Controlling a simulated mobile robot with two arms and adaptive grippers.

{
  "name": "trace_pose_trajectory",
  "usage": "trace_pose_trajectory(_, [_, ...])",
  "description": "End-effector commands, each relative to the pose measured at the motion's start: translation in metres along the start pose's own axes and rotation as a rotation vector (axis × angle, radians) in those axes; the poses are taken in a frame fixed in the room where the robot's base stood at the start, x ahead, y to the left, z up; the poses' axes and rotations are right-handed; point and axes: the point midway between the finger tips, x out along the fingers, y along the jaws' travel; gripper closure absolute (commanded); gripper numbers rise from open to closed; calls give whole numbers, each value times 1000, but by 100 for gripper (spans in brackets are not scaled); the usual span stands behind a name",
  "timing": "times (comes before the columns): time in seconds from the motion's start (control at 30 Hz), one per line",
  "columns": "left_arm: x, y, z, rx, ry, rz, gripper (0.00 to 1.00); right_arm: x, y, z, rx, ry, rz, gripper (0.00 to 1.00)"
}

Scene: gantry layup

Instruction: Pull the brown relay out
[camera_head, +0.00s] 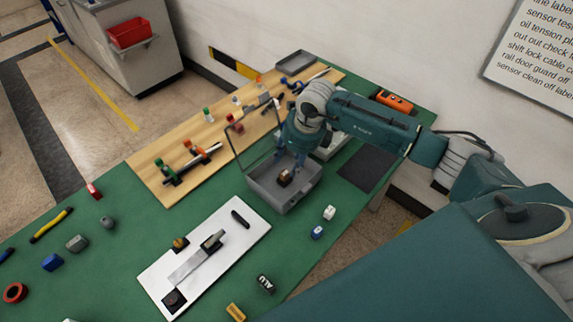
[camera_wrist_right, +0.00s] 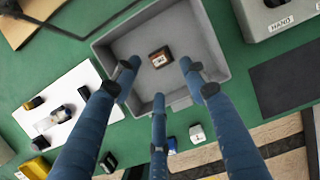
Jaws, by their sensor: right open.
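The brown relay (camera_head: 285,177) lies on the floor of a grey open bin (camera_head: 294,206) on the green table. It also shows in the right wrist view (camera_wrist_right: 160,57), a small brown block with a pale label, clear of the bin walls. My right gripper (camera_head: 291,157) is over the bin, pointing down. In the right wrist view its three blue fingers (camera_wrist_right: 160,76) are spread, with the relay showing beyond them and nothing held. My left gripper is not in view.
The bin's walls (camera_wrist_right: 213,50) surround the relay, and a thin raised handle stands over its left side. A white board (camera_head: 236,244) with fittings lies to the left. White (camera_head: 329,212) and blue (camera_head: 317,232) blocks stand at the right. A wooden board (camera_head: 150,165) is behind.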

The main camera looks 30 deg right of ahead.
Motion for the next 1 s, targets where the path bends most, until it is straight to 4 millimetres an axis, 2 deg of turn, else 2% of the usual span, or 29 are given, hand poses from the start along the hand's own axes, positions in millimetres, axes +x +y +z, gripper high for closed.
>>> trace_pose_trajectory(0.2, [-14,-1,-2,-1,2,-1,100,38,2,0,0,2,3,56])
trace_pose_trajectory(0.4, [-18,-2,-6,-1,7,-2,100,62,1,0,0,0,3,56])
trace_pose_trajectory(0.8, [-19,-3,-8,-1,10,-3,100,70,1,0,-2,-2,2,56])
trace_pose_trajectory(1.0, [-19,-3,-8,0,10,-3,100,69,1,1,-2,-2,2,96])
